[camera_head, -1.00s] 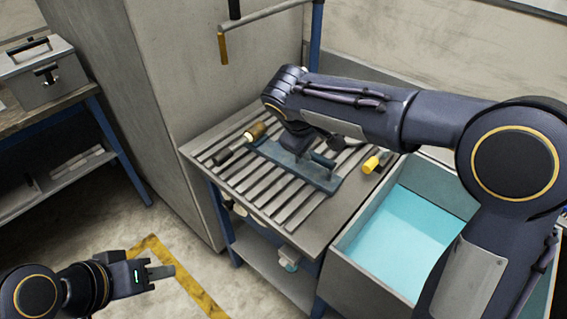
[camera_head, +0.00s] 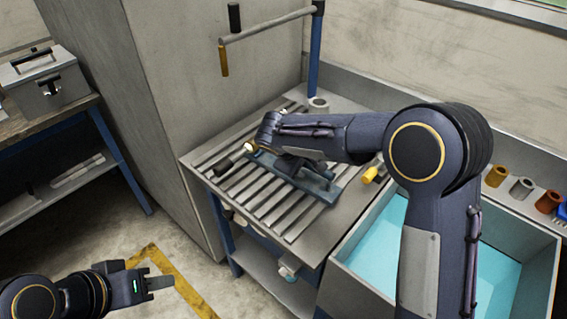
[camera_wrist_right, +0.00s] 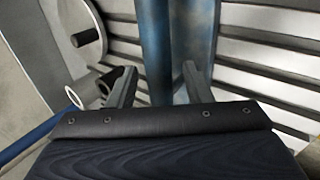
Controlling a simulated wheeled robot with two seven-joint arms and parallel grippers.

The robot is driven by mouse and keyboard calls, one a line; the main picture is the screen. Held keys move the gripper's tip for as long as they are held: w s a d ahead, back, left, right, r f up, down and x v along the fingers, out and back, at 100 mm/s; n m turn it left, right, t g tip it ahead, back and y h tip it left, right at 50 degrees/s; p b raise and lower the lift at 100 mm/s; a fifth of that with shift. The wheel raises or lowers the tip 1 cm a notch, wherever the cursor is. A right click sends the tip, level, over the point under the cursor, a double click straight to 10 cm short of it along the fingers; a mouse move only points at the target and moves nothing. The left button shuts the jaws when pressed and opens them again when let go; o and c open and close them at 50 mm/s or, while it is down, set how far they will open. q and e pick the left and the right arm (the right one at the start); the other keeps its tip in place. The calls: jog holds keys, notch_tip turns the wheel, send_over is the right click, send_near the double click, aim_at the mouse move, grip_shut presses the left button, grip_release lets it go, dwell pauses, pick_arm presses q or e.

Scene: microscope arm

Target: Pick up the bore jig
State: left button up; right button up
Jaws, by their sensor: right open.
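The task's bore jig appears to be the long blue-grey plate (camera_head: 320,189) with a raised handle, lying across the slatted bench. My right arm covers part of it. My right gripper (camera_wrist_right: 158,85) is open over the plate. In the right wrist view a blue bar (camera_wrist_right: 158,45), seemingly part of the jig, runs between the open fingers; I cannot tell whether they touch it. My left gripper (camera_head: 160,283) is low at the left, over the floor and away from the bench; its finger gap is unclear.
The slatted bench (camera_head: 281,223) also holds a dark-handled tool (camera_head: 224,167), a yellow-ended piece (camera_head: 371,175) and a grey ring (camera_head: 318,104). A turquoise-lined basin (camera_head: 380,245) stands at the right, with several small cylinders on its back ledge. A rail (camera_head: 268,27) hangs above the bench.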

jog(key=shift+c, duration=0.2)
grip_shut()
jog(key=shift+w+r, duration=0.1)
jog(key=shift+r, duration=0.8)
jog(key=s+a+r+b, duration=0.2)
jog(key=s+r+b, duration=0.1)
jog(key=s+r, duration=0.8)
jog(key=s, duration=0.3)
jog(key=shift+a+r, duration=0.2)
jog(key=shift+w+f, duration=0.1)
